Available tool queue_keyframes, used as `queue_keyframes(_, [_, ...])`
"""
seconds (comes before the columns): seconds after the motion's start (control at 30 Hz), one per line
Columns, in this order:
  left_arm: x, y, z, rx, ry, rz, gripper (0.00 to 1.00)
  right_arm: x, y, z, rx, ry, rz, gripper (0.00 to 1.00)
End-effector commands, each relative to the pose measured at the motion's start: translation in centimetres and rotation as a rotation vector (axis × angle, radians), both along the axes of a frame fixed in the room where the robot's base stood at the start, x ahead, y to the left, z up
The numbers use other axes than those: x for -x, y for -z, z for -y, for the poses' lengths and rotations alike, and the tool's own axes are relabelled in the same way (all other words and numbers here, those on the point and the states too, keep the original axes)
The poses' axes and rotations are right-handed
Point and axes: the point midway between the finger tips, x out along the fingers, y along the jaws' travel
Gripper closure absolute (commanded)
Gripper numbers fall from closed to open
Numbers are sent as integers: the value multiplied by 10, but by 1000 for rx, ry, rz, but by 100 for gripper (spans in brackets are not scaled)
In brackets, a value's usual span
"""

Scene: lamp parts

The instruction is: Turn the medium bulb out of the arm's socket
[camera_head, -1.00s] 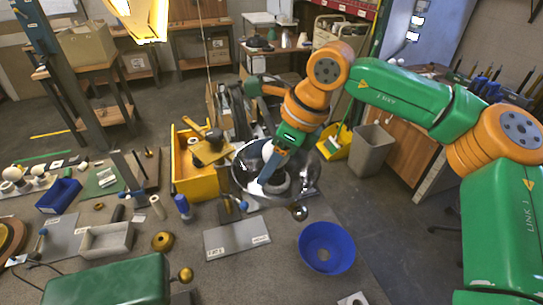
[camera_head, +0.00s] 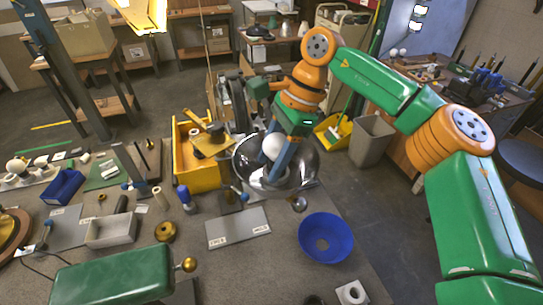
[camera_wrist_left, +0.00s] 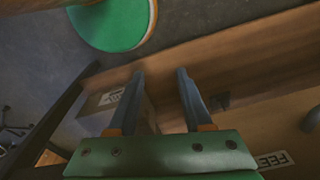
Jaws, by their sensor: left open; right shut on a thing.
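The medium bulb (camera_head: 274,146) is a white globe over the shiny metal bowl (camera_head: 308,172) in the head view. My right gripper (camera_head: 274,172) points down into the bowl, its blue fingers shut on the bulb. The fingers and bowl hide the bulb's lower end and the arm's socket, so I cannot tell how the bulb sits there. My left gripper (camera_wrist_left: 160,80) shows only in the left wrist view. Its blue fingers are apart with nothing between them.
A yellow bin (camera_head: 198,175) stands left of the metal bowl. A blue bowl (camera_head: 326,240) and a grey plate (camera_head: 238,229) lie in front. A green body with a brass knob (camera_head: 110,278) is at the near left. Small parts crowd the left of the table.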

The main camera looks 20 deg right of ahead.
Motion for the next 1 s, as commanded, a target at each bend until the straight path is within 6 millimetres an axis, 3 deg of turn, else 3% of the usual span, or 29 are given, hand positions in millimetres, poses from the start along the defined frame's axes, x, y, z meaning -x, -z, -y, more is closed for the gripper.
queue_keyframes(0.23, [0,0,0,0,0,0,50,0,0,0,1,-42,0,84])
queue_keyframes(0.5, [0,0,0,0,0,0,50,5,-1,1,2,-551,-1,84])
queue_keyframes(0.77, [0,0,0,0,0,0,50,6,0,3,1,-600,1,84])
queue_keyframes(0.8, [0,0,0,0,0,0,50,5,0,3,2,-599,2,36])
queue_keyframes(0.87, [0,0,0,0,0,0,50,5,0,3,2,-599,2,21])
queue_keyframes(1.0, [0,0,0,0,0,0,50,5,-1,3,2,-598,3,21])
